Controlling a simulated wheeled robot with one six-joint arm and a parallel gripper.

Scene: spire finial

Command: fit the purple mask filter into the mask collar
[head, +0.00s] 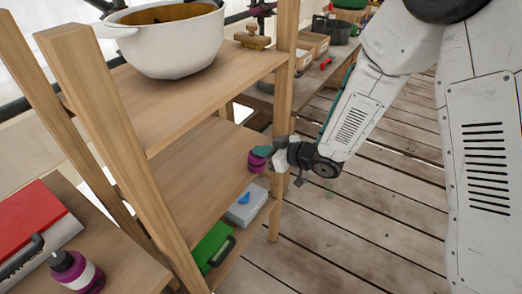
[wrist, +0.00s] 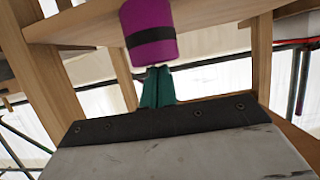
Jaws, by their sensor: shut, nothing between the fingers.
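A purple cylinder with a black band (wrist: 148,34), which looks like the mask filter, is just beyond my fingertips in the wrist view. In the head view a small purple piece (head: 257,162) shows beside the fingers at the right end of the middle shelf. My gripper (head: 263,151) is there, with teal fingers; in the wrist view its fingers (wrist: 157,86) are together and empty. I cannot tell whether the fingertips touch the purple cylinder. I cannot make out the mask collar in either view.
A wooden shelf rack (head: 190,170) stands left of my arm, its post (head: 284,90) close to the gripper. A white pot (head: 172,40) is on its top shelf. A grey box (head: 245,204) and green case (head: 212,246) sit lower. A purple bottle (head: 84,276) stands front left. Plank floor is clear at right.

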